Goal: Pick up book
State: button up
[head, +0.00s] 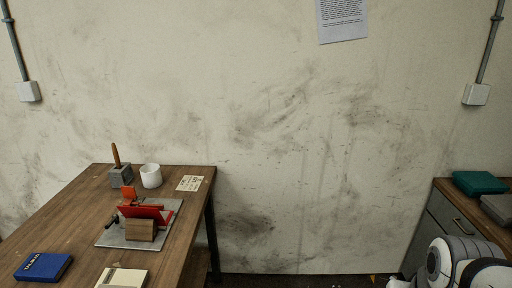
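A blue book (43,267) with pale lettering on it lies flat on the wooden table at the lower left, near the table's left edge. A cream book-like block (122,278) with a dark band lies at the table's front and is cut off by the bottom of the picture. Parts of my white and grey arm show at the lower right, well away from both. My gripper cannot be made out in this view.
The wooden table (75,225) also holds a red clamp-like device (146,213) on a grey plate, a white cup (151,176), a brush holder (121,176) and a card (189,183). A cabinet (449,219) at right bears a teal case (480,183). Floor lies between.

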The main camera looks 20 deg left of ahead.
aim_at(38, 267)
jog(key=i, duration=1.75)
jog(key=u, duration=3.55)
jog(key=i, duration=1)
jog(key=z, duration=0.05)
